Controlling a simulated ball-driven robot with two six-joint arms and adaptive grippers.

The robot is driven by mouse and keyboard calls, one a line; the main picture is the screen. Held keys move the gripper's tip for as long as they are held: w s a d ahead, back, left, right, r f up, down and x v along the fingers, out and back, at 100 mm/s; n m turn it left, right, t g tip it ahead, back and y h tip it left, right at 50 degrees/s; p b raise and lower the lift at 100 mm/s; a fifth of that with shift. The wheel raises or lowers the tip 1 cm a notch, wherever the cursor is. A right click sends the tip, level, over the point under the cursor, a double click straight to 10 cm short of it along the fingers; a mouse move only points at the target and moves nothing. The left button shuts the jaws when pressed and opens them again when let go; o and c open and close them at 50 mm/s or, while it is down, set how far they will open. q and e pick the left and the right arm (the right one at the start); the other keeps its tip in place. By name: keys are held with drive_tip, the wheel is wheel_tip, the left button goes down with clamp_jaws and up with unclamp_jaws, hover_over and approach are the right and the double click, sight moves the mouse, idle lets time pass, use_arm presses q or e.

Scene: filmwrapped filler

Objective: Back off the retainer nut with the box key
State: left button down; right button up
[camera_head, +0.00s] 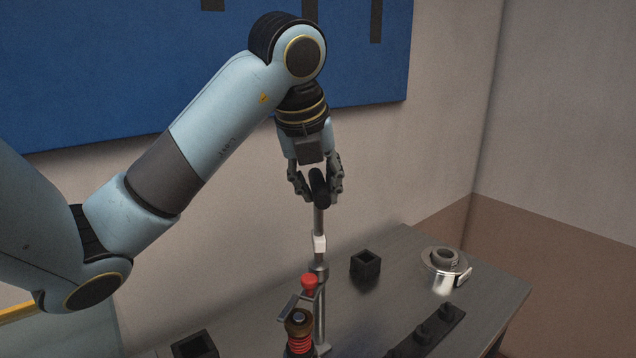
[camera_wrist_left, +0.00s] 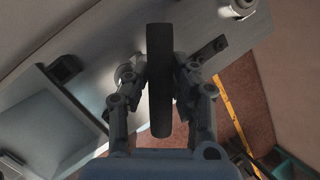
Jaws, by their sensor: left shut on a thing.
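My left gripper (camera_head: 317,190) is shut on the black crossbar handle (camera_head: 319,183) of the box key. The key's steel shaft (camera_head: 319,222) hangs upright below it, with a white tag (camera_head: 319,244) partway down. In the left wrist view the black handle (camera_wrist_left: 160,85) lies between the two fingers of my left gripper (camera_wrist_left: 160,92). My right gripper is out of view.
A red knob (camera_head: 309,282) stands by the spring unit. The grey table (camera_head: 385,305) holds an open black box (camera_head: 365,266), a round metal fixture (camera_head: 443,268), a black strip with pegs (camera_head: 428,334) and another dark box (camera_head: 195,345). A wall stands behind.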

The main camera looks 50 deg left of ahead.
use_arm(q)
drive_tip(key=shift+m, duration=0.3)
drive_tip(key=shift+r+p, duration=0.65)
drive_tip(key=shift+r, duration=0.55)
wheel_tip(320, 180, up, 4)
drive_tip(key=p, duration=0.3)
drive_tip(key=shift+f+p, duration=0.1)
drive_tip(key=shift+p, duration=0.25)
drive_tip(key=shift+f, duration=0.1)
